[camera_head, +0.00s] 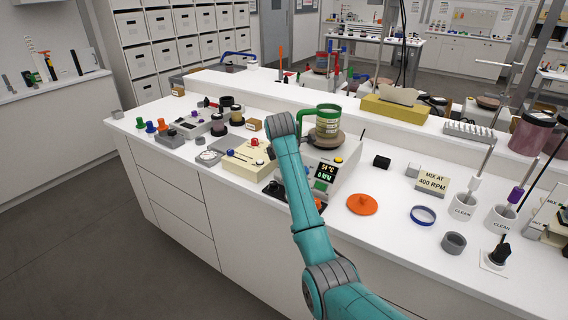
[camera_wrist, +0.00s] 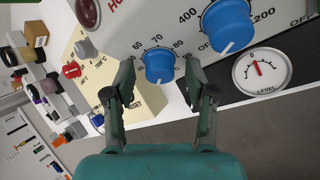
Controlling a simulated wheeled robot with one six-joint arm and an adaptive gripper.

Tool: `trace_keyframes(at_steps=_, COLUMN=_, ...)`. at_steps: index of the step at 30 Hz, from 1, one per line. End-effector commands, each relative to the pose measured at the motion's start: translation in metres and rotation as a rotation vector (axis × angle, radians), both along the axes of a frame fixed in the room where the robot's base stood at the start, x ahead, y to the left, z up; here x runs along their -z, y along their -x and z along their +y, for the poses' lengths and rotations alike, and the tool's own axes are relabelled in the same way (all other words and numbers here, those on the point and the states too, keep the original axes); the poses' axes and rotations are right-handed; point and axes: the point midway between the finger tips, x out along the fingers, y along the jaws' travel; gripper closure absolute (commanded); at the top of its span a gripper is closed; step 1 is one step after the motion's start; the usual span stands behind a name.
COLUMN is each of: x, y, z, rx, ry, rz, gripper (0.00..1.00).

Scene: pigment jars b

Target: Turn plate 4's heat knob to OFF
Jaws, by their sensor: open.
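A small blue knob (camera_wrist: 159,66) with a numbered scale (60, 70, 80 legible) sits on the pale front panel in the wrist view. Its white pointer mark faces down in that picture; the scale there is not readable. My gripper (camera_wrist: 161,78) is open, with one finger on each side of this knob; whether they touch it I cannot tell. In the head view the hot plate (camera_head: 343,170) shows 54 °C and 0 RPM on its display (camera_head: 326,173). No plate number is readable.
A larger blue knob (camera_wrist: 229,24), marked 400, 200 and OFF, is close to the right finger. A level dial (camera_wrist: 261,70) lies beyond it. A beige box (camera_head: 247,157) with a red knob is to the left.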

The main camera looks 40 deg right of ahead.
Motion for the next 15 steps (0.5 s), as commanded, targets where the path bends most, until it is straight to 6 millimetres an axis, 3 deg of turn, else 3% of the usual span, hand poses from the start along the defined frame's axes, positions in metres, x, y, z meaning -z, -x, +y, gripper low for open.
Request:
trace_keyframes(at_steps=7, x=-0.013, y=0.005, z=0.005, rx=0.000, ry=0.001, rz=-0.003, gripper=0.44)
trace_keyframes(at_steps=15, x=-0.056, y=0.026, z=0.023, rx=0.000, ry=0.002, rz=-0.003, gripper=0.44)
